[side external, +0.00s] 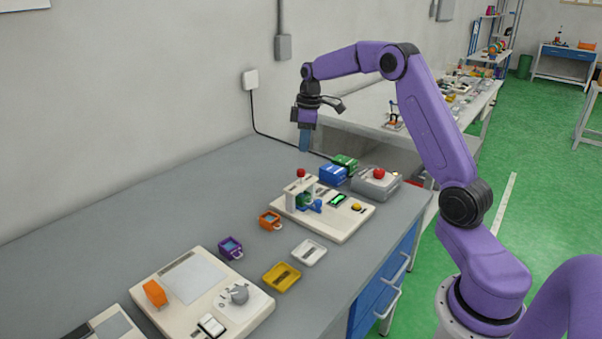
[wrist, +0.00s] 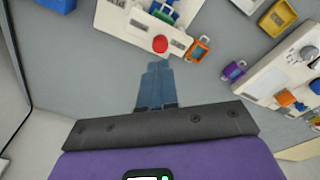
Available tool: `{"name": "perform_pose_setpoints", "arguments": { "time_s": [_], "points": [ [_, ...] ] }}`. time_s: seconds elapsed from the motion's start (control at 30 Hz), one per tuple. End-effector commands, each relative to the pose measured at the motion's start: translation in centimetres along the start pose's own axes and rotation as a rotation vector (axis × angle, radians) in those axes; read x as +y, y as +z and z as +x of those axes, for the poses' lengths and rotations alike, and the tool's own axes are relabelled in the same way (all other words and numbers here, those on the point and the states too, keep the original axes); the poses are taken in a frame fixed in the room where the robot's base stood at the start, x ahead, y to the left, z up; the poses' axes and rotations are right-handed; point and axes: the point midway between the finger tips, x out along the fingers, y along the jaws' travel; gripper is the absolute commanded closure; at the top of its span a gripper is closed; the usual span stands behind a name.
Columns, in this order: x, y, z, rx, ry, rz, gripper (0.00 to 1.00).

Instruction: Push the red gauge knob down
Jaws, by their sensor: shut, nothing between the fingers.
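The red gauge knob (side external: 301,173) tops a small white stand on the white gauge panel (side external: 340,226). The panel also carries a green display and a yellow button. In the wrist view, the knob (wrist: 160,44) shows as a red disc just beyond the fingertips. My gripper (side external: 304,149) has blue fingers, shut and empty, pointing down. In the side view its tips appear above the knob, with a visible gap. In the wrist view, the fingers (wrist: 158,66) lie just below the knob in the picture, not touching it.
A grey box (side external: 376,186) with another red button stands behind the panel, beside blue and green boxes (side external: 333,175). Orange (side external: 270,220) and purple (side external: 231,248) cups and white and yellow trays (side external: 281,278) lie nearer. A dial panel (side external: 200,290) is front left. The grey bench's left is clear.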

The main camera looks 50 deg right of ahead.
Motion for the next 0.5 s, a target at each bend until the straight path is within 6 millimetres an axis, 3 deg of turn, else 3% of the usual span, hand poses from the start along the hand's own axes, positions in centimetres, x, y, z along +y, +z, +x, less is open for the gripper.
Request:
{"name": "perform_pose_setpoints", "arguments": {
  "time_s": [0.5],
  "points": [
    [-0.1,0.1,5.5,-0.002,-0.003,0.001,1.00]
  ]
}}
